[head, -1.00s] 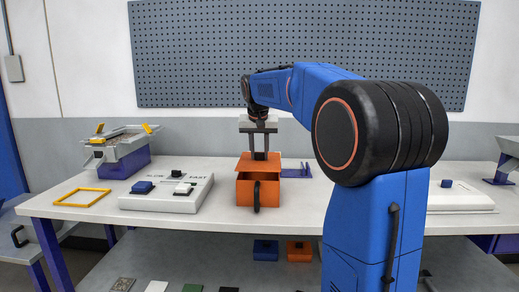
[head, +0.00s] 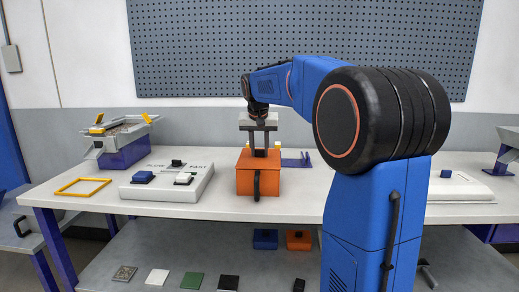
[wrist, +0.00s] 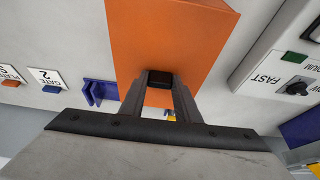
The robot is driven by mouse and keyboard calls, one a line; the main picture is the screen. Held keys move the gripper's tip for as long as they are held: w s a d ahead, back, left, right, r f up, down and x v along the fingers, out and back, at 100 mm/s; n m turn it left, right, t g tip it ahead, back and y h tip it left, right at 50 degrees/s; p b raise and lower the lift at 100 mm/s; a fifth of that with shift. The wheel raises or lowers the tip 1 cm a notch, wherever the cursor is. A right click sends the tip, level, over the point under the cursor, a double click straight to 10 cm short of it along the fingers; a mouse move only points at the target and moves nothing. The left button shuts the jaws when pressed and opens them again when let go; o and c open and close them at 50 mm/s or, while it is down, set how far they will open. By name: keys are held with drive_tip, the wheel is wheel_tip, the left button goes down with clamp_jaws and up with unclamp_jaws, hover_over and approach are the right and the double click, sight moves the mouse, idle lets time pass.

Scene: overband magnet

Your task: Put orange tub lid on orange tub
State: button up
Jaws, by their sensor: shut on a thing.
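The orange tub (head: 244,184) stands on the white bench, a black handle on its front. The orange tub lid (head: 244,159) lies over the tub's top and looks level, with no dark gap in the head view. My gripper (head: 259,152) points down from above and is shut on the lid's black knob. In the wrist view, the fingers (wrist: 160,82) close around the knob (wrist: 160,76) on the orange lid (wrist: 170,35). The tub's inside is hidden, and I cannot see how the lid's far edge sits.
A white control box (head: 167,182) marked FAST stands left of the tub. A yellow frame (head: 82,187) lies further left, near a purple hopper stand (head: 123,154). A purple bracket (head: 297,160) is behind right. Several small items lie on the lower shelf.

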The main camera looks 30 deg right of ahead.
drive_tip(key=o, duration=1.2)
drive_tip(key=shift+r, duration=0.1)
drive_tip(key=v, duration=1.7)
drive_tip(key=shift+s+a, duration=0.15)
drive_tip(key=s+a+f+n, duration=0.2)
drive_tip(key=s+a+f, duration=0.2)
drive_tip(key=s+f, duration=0.7)
drive_tip(key=s+a+f+n+y, duration=0.1)
drive_tip(key=s+a+f, duration=0.4)
drive_tip(key=s+f, duration=0.6)
drive_tip(key=s+a+f+n+t+y, duration=0.1)
drive_tip(key=s+a+f+n, duration=0.2)
drive_tip(key=s+f, duration=0.8)
drive_tip(key=shift+s+a+f+n, duration=0.2)
drive_tip(key=shift+a+f, duration=0.15)
drive_tip(key=shift+a, duration=0.25)
drive_tip(key=shift+s+a+f+n, duration=0.1)
drive_tip(key=shift+a+f+n, duration=0.1)
drive_tip(key=shift+a+f, duration=0.25)
